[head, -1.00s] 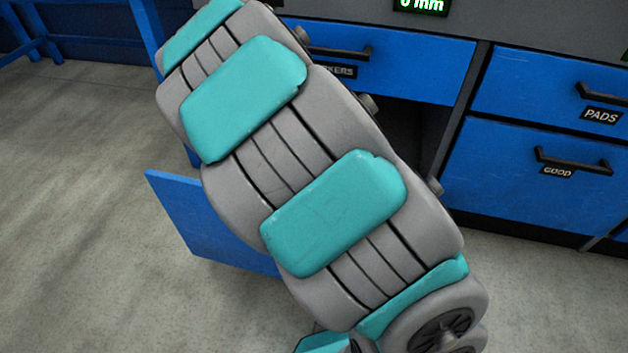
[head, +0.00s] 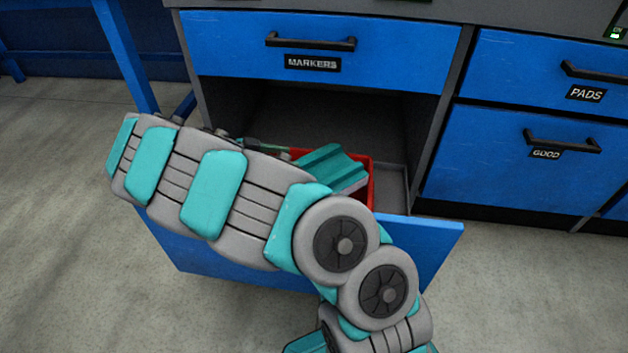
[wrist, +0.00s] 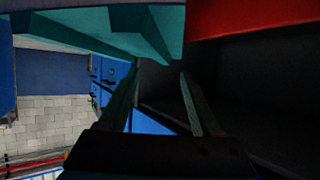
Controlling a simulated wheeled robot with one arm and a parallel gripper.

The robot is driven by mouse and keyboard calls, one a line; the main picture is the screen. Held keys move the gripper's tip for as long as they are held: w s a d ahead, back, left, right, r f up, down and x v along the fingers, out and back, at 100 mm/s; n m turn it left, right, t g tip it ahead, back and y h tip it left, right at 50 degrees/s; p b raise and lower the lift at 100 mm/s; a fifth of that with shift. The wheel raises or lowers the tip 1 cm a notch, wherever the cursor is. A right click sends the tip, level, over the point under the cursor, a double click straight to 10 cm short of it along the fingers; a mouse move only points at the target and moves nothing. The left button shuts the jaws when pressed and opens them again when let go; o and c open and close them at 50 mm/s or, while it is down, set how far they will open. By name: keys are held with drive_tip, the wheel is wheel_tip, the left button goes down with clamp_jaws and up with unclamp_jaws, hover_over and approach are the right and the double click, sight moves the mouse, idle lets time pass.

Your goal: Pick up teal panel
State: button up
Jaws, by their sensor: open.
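The teal panel (head: 332,168) is a ridged, folded-looking piece. It rests tilted in a red bin (head: 371,188) in the open lower drawer, and my arm hides its lower part. In the wrist view, a teal ridged surface (wrist: 105,28), apparently the panel, spans the top left, with the red bin (wrist: 250,14) at top right. My gripper (wrist: 158,74) is open and its two fingers point toward the teal surface. Nothing shows between the fingers. In the head view the gripper is mostly hidden behind my arm, near the bin's left side.
The open blue drawer front (head: 440,252) stands out from the cabinet, below the closed MARKERS drawer (head: 320,45). Closed PADS (head: 530,75) and GOOD (head: 510,170) drawers are to the right. Grey floor (head: 540,290) in front is clear.

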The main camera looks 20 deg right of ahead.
sight(306, 161)
drive_tip(key=x, duration=0.5)
drive_tip(key=shift+s+f, duration=0.1)
drive_tip(key=shift+f, duration=0.2)
clamp_jaws()
idle(0.5)
